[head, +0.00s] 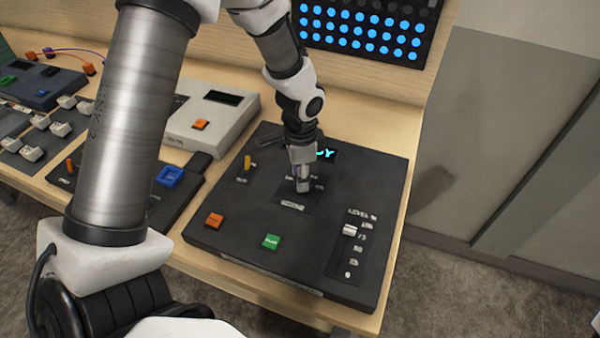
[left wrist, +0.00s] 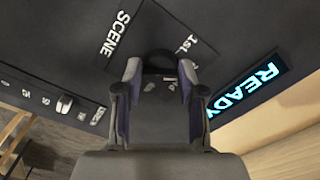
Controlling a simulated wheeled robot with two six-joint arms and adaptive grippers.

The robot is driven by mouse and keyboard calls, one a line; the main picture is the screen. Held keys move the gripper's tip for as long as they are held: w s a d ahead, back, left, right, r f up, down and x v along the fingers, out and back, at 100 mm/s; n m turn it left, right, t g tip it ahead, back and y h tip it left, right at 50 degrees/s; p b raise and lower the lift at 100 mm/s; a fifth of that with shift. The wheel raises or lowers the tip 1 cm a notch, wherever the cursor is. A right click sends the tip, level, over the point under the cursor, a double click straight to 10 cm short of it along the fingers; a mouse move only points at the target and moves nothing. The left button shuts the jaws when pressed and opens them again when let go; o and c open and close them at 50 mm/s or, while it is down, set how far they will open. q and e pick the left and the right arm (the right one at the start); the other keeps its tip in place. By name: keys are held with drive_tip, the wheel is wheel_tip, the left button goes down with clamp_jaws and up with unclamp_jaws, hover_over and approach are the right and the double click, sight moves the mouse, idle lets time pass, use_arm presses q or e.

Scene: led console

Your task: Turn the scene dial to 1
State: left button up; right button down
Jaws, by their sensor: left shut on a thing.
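The black console (head: 230,250) lies on the wooden table. My left gripper (head: 302,186) points down at the scene dial area in the console's middle and hides most of the dial. In the left wrist view, the left gripper (left wrist: 160,85) has its two fingers on either side of the dark scene dial (left wrist: 158,57) and is shut on it. The SCENE label (left wrist: 115,33) and a "1st" mark (left wrist: 184,42) show beside the dial. The dial's pointer cannot be made out. My right gripper is not in view.
On the console are an orange button (head: 214,220), a green button (head: 271,242), a level slider (head: 349,230), a yellow lever (head: 247,162) and a lit display, reading READY in the wrist view (left wrist: 248,88). Other devices stand left; a blue-lit LED panel (head: 365,30) stands behind.

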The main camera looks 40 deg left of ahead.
use_arm(q)
drive_tip(key=n, duration=0.4)
drive_tip(key=shift+s+d+f, duration=0.1)
drive_tip(key=shift+s+f, duration=0.05)
drive_tip(key=shift+f, duration=0.05)
drive_tip(key=shift+d+n, duration=0.1)
drive_tip(key=shift+n, duration=2)
drive_tip(key=o, duration=1.1)
drive_tip(key=shift+o, duration=0.2)
drive_tip(key=shift+r, duration=0.15)
drive_tip(key=shift+r, duration=0.3)
wheel_tip(320, 180, up, 11)
